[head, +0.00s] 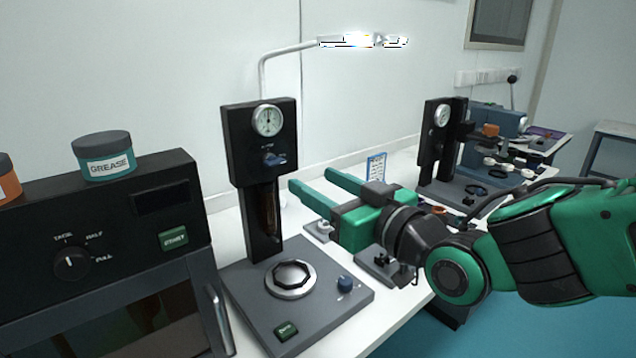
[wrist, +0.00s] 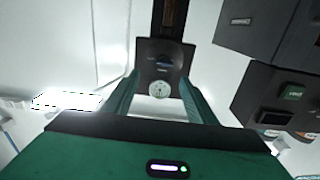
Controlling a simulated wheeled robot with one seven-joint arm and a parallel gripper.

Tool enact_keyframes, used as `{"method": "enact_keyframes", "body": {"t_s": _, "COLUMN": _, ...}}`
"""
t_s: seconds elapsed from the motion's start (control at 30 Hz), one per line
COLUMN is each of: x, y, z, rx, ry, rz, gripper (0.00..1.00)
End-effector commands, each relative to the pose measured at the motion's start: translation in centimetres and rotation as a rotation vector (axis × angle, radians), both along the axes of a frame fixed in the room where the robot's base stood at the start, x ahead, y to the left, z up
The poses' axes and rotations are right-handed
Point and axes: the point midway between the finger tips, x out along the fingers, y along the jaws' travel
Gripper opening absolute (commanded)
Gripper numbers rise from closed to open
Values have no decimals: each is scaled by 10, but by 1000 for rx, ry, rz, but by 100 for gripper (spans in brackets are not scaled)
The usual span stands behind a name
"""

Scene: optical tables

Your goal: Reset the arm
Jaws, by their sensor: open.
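My green gripper (head: 310,187) is open and empty in the head view, held above the table and pointing left. Its fingers also show in the wrist view (wrist: 158,100), spread apart with the dial of a black press between them in the picture. The black press (head: 235,150) with a round gauge stands just left of my fingertips in the head view. I see no contact between my fingers and it.
A dark oven-like box (head: 100,230) with a grease jar (head: 103,156) on top stands at the left. A second gauge stand (head: 430,150) stands behind my gripper at the right. A lamp (head: 350,40) hangs above. The white table (head: 365,325) is bare at its front edge.

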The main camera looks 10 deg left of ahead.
Motion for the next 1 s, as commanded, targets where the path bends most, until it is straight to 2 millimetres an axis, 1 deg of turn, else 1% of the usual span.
{"method": "enact_keyframes", "body": {"t_s": 0.13, "x": 1, "y": -1, "z": -1, "rx": -3, "ry": 1, "rz": -3, "gripper": 52}}
{"method": "enact_keyframes", "body": {"t_s": 0.17, "x": 3, "y": -3, "z": -2, "rx": -7, "ry": 5, "rz": -7, "gripper": 52}}
{"method": "enact_keyframes", "body": {"t_s": 0.23, "x": 10, "y": -13, "z": -7, "rx": -29, "ry": 20, "rz": -28, "gripper": 52}}
{"method": "enact_keyframes", "body": {"t_s": 0.27, "x": 15, "y": -20, "z": -10, "rx": -45, "ry": 32, "rz": -44, "gripper": 52}}
{"method": "enact_keyframes", "body": {"t_s": 0.37, "x": 37, "y": -57, "z": -30, "rx": -119, "ry": 97, "rz": -121, "gripper": 52}}
{"method": "enact_keyframes", "body": {"t_s": 0.4, "x": 46, "y": -77, "z": -40, "rx": -155, "ry": 134, "rz": -160, "gripper": 52}}
{"method": "enact_keyframes", "body": {"t_s": 0.47, "x": 58, "y": -111, "z": -57, "rx": -210, "ry": 197, "rz": -224, "gripper": 52}}
{"method": "enact_keyframes", "body": {"t_s": 0.5, "x": 64, "y": -134, "z": -67, "rx": -243, "ry": 242, "rz": -266, "gripper": 52}}
{"method": "enact_keyframes", "body": {"t_s": 0.57, "x": 69, "y": -170, "z": -83, "rx": -289, "ry": 314, "rz": -330, "gripper": 52}}
{"method": "enact_keyframes", "body": {"t_s": 0.6, "x": 70, "y": -194, "z": -93, "rx": -316, "ry": 364, "rz": -372, "gripper": 52}}
{"method": "enact_keyframes", "body": {"t_s": 0.67, "x": 70, "y": -231, "z": -108, "rx": -353, "ry": 444, "rz": -439, "gripper": 52}}
{"method": "enact_keyframes", "body": {"t_s": 0.7, "x": 66, "y": -255, "z": -117, "rx": -373, "ry": 497, "rz": -481, "gripper": 52}}
{"method": "enact_keyframes", "body": {"t_s": 0.77, "x": 58, "y": -291, "z": -130, "rx": -401, "ry": 583, "rz": -546, "gripper": 52}}
{"method": "enact_keyframes", "body": {"t_s": 0.8, "x": 51, "y": -315, "z": -138, "rx": -414, "ry": 643, "rz": -589, "gripper": 52}}
{"method": "enact_keyframes", "body": {"t_s": 0.87, "x": 36, "y": -350, "z": -150, "rx": -431, "ry": 737, "rz": -653, "gripper": 52}}
{"method": "enact_keyframes", "body": {"t_s": 0.9, "x": 23, "y": -372, "z": -157, "rx": -438, "ry": 803, "rz": -695, "gripper": 52}}
{"method": "enact_keyframes", "body": {"t_s": 0.97, "x": 1, "y": -403, "z": -167, "rx": -441, "ry": 906, "rz": -759, "gripper": 52}}
{"method": "enact_keyframes", "body": {"t_s": 1.0, "x": -16, "y": -422, "z": -173, "rx": -440, "ry": 976, "rz": -799, "gripper": 52}}
